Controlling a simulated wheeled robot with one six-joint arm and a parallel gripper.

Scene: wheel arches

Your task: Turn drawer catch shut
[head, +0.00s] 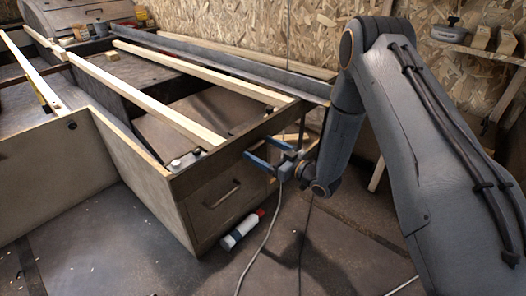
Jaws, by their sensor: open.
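The drawer front (208,213) is a dark panel below the frame's top rail, at the end of the wooden bed frame. My gripper (257,148) is at the upper right of the drawer front, close to the rail. Its two blue fingers are spread apart, with nothing clearly seen between them. I cannot make out the drawer catch; it may be hidden behind the fingers or too small to see. I cannot tell whether the fingers touch the panel.
A white, blue and red tube (242,230) lies on the floor below the drawer. A pale cable (262,240) runs down from near my gripper. Pale wooden slats (168,108) cross the frame. A side panel (60,165) stands at left. Floor in front is mostly clear.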

